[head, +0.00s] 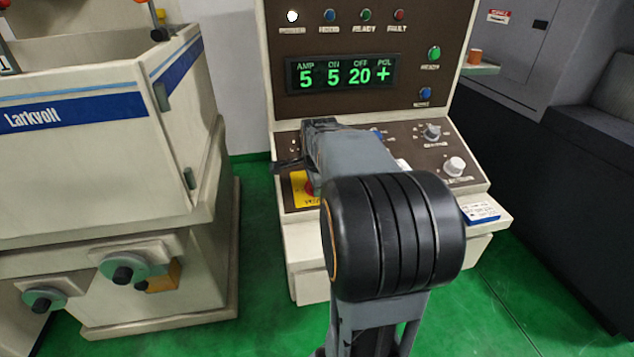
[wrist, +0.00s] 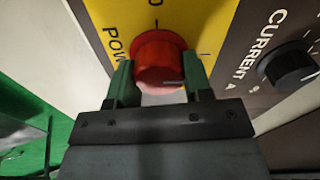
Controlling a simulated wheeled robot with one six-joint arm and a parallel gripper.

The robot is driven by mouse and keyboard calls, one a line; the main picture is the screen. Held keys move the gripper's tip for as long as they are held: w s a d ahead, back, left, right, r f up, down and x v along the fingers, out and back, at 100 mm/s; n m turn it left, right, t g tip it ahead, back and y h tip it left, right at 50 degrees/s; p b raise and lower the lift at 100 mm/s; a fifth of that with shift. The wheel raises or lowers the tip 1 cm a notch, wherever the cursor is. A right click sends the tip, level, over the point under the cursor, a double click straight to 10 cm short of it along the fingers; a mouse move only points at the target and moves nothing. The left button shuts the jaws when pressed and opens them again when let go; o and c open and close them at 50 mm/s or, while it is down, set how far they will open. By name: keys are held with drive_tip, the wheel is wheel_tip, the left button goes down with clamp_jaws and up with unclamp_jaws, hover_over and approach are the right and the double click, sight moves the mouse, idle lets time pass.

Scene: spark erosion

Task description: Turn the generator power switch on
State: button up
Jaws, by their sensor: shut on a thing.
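The generator power switch (wrist: 158,55) is a round red knob on a yellow plate (wrist: 113,14) with partly visible lettering. In the wrist view a short mark stands above the knob and another to its upper right. My gripper (wrist: 160,77) is shut on the knob, one green finger on each side. In the head view the red knob (head: 309,187) and yellow plate (head: 298,200) show only in part behind my arm.
The black current knob (wrist: 287,68) is close on the right. The generator's display (head: 342,73) is lit with green figures, and a white lamp (head: 292,16) glows above. The cream Larkvolt machine (head: 90,160) stands to the left, with green floor between.

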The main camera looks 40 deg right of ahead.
drive_tip(key=shift+f, duration=0.1)
drive_tip(key=o, duration=0.9)
drive_tip(key=shift+o, duration=0.2)
drive_tip(key=v, duration=1.4)
drive_tip(key=shift+w, duration=0.15)
